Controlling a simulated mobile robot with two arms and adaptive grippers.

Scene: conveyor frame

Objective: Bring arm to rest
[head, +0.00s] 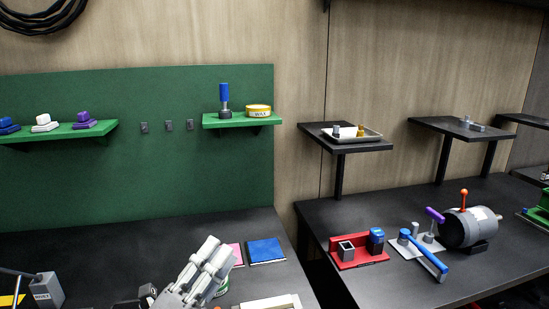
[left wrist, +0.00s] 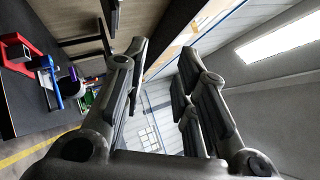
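My left gripper (head: 215,253) rises from the bottom edge of the head view, in front of the left black table. In the left wrist view its two sets of fingers (left wrist: 163,62) stand apart with nothing between them, so it is open and empty. A green can is partly hidden behind its fingers in the head view. My right gripper does not clearly show in either view.
The left table (head: 285,270) holds a blue cloth (head: 266,251) and a grey box (head: 45,290). The right table (head: 335,215) holds a red holder (head: 358,252), a blue-handled tool (head: 428,259) and a grey cylinder (head: 470,228). Green shelves (head: 240,121) hang behind.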

